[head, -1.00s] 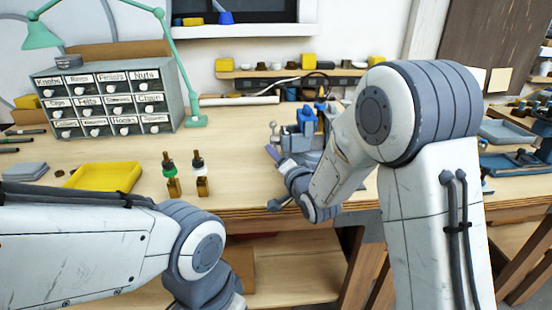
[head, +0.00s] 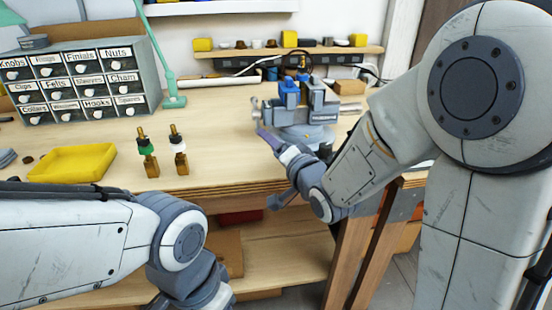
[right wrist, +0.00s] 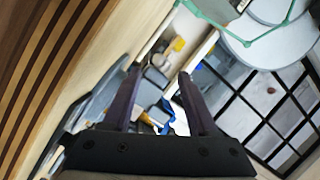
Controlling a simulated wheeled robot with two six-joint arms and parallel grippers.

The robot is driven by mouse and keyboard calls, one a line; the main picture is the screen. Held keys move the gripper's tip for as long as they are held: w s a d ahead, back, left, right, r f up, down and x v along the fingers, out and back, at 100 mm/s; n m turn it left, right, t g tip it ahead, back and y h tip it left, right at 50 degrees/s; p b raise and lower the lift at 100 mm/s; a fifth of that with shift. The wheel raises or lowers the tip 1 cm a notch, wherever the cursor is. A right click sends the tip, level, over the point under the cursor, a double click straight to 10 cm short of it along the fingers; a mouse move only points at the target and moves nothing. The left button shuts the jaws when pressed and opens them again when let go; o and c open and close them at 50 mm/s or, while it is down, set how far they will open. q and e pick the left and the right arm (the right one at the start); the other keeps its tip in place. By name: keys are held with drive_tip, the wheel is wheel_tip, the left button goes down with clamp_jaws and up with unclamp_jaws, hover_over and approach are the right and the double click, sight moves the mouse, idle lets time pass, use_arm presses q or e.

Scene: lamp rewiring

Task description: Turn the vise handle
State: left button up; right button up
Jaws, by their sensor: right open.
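The grey vise (head: 312,112) with blue jaw pads stands near the right part of the workbench. Its handle (head: 255,107), a thin bar with a rounded end, shows at the vise's left side. My right gripper (head: 265,137) is just in front of and below the handle, apart from it as far as I can tell. In the right wrist view its two dark purple fingers (right wrist: 160,82) are spread with nothing held between them. The handle cannot be made out clearly there. My left arm comes in at the lower left, but its gripper is outside the head view.
Two small bottle-like parts (head: 147,157) (head: 179,154) stand left of my right gripper. A yellow tray (head: 72,164), a labelled drawer cabinet (head: 80,84) and a green lamp (head: 165,60) are further left. The bench top (head: 215,125) between is clear.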

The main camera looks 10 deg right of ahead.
drive_tip(key=s+b, duration=0.1)
drive_tip(key=b, duration=0.1)
drive_tip(key=shift+s+d+f+b, duration=0.1)
drive_tip(key=shift+d+b, duration=0.1)
drive_tip(key=shift+b, duration=0.1)
use_arm(q)
wheel_tip(320, 180, down, 4)
drive_tip(key=shift+f+b, duration=0.2)
drive_tip(key=shift+b, duration=0.1)
use_arm(e)
drive_tip(key=shift+s+d, duration=0.1)
drive_tip(key=shift+s, duration=0.15)
drive_tip(key=shift+r, duration=0.2)
